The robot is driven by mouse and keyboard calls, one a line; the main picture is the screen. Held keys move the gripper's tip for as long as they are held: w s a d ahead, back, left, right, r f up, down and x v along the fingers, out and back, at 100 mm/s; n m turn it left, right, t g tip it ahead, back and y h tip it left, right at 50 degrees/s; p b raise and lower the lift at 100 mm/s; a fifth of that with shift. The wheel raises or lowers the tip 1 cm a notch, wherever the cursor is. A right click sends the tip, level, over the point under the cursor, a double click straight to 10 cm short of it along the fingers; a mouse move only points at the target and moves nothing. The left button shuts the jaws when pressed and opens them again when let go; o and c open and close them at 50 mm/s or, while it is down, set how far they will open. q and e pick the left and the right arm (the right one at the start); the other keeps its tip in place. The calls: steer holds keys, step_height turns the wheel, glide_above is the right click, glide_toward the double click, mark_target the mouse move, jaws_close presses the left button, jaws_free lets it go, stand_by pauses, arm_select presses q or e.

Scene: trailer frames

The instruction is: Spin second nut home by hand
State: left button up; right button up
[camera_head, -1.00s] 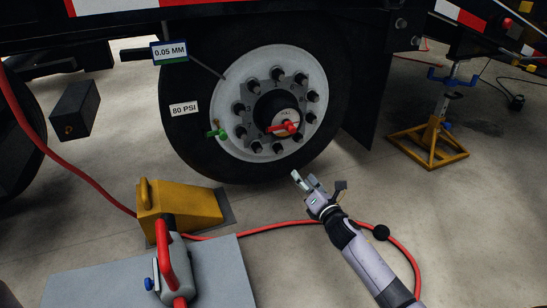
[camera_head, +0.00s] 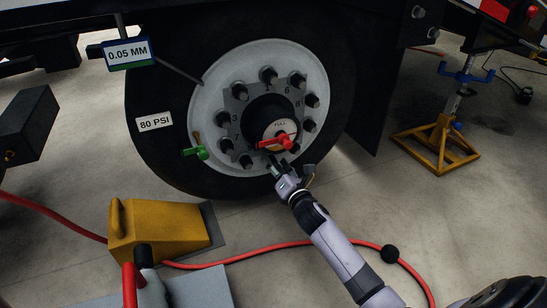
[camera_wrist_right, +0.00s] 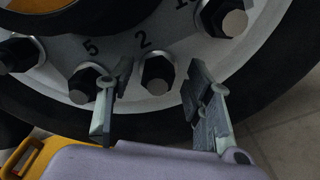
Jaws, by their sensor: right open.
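The wheel's pale hub (camera_head: 212,95) carries a ring of dark hex nuts around a centre cap with a red handle (camera_head: 274,142). In the right wrist view, the nut below the number 2 (camera_wrist_right: 157,74) lies between my gripper's two fingers. My right gripper (camera_head: 285,172) is at the bottom of the hub; its fingers (camera_wrist_right: 154,80) are open with visible gaps either side of that nut. A nut below the number 5 (camera_wrist_right: 86,82) is just left of, and partly behind, the left finger. In the head view, my gripper covers part of the lower nuts. My left gripper is not in view.
A yellow wheel chock (camera_head: 160,232) sits front left of the tyre (camera_head: 160,150). A red hose (camera_head: 340,242) crosses the floor under my right arm. A yellow jack stand (camera_head: 437,145) is at the right. A green clip (camera_head: 196,153) is on the rim's lower left.

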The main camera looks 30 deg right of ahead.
steer(key=shift+w, duration=0.25)
steer(key=shift+c, duration=0.4)
jaws_close()
